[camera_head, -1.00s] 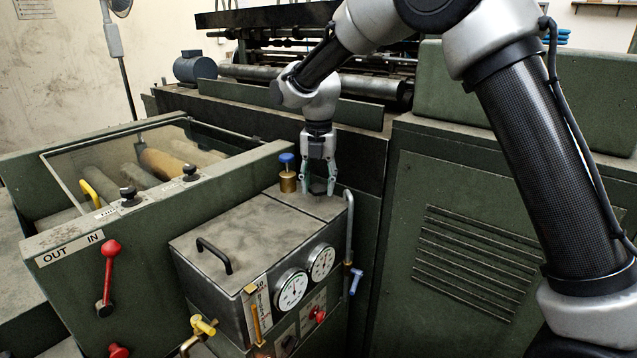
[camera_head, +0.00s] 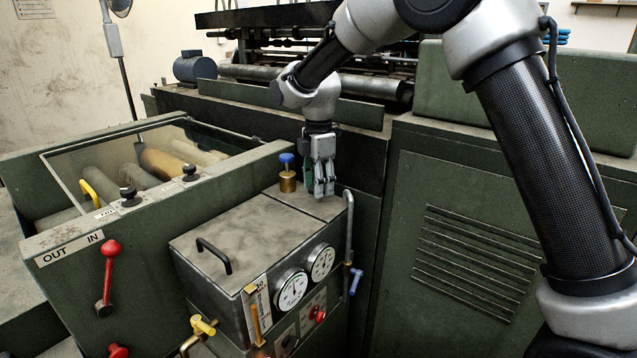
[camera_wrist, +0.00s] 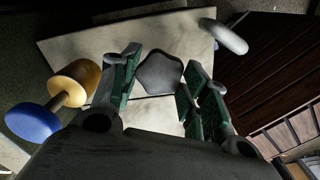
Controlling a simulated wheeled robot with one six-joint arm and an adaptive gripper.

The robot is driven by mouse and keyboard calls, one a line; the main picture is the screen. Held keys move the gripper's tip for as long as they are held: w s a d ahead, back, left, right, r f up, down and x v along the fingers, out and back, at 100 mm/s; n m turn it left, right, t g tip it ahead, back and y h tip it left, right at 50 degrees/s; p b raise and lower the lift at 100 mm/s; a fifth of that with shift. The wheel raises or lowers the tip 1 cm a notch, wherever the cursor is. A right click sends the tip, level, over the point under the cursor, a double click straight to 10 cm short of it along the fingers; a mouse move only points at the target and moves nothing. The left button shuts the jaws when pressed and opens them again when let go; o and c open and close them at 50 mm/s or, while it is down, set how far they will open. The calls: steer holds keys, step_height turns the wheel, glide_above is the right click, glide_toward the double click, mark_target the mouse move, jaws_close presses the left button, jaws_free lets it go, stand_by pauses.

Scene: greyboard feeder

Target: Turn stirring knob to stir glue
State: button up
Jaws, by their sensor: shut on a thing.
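The stirring knob (camera_wrist: 160,73) is a dark grey, lobed knob on top of the grey metal glue box (camera_head: 225,235). In the wrist view it sits between the two green-padded fingers of my gripper (camera_wrist: 162,80). In the head view my gripper (camera_head: 321,190) points straight down at the back right of the box lid, and its fingers hide the knob. My gripper is shut on the knob. How far the knob has turned cannot be seen.
A brass fitting with a blue cap (camera_head: 287,172) stands close to the left of my gripper. A bent grey pipe (camera_head: 349,215) rises at the box's right edge. A black handle (camera_head: 214,256) is on the lid, and two gauges (camera_head: 292,290) face front.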

steer(key=m, duration=1.2)
steer(key=shift+m, duration=0.4)
steer(key=m, duration=1.1)
steer(key=shift+m, duration=0.4)
steer(key=m, duration=1.2)
steer(key=shift+m, duration=0.3)
steer(key=m, duration=1.2)
steer(key=shift+m, duration=0.3)
